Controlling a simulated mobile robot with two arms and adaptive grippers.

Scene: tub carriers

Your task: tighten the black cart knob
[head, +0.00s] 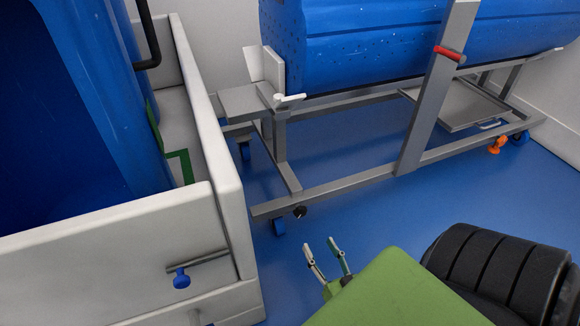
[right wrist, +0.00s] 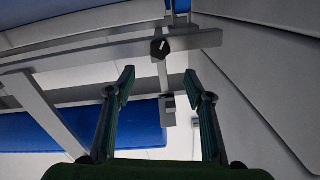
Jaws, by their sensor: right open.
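The black cart knob (head: 300,211) sits low on the grey metal cart frame (head: 330,192), near its front left corner by a caster. In the right wrist view, the knob (right wrist: 160,48) shows as a dark round piece with a white bar mark, on the end part of a grey beam. My right gripper (head: 322,244) is open and empty, in front of and below the knob in the head view. In the right wrist view, the knob lies beyond and between the open fingertips (right wrist: 159,80), apart from them. My left gripper is not in view.
A large blue tub (head: 370,45) lies on the cart, with a white lever (head: 290,97), a red handle (head: 450,53) and an orange knob (head: 497,145). At left, a pale walled carrier (head: 110,245) with a blue knob (head: 181,279) stands close. Blue floor (head: 400,215) is clear between.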

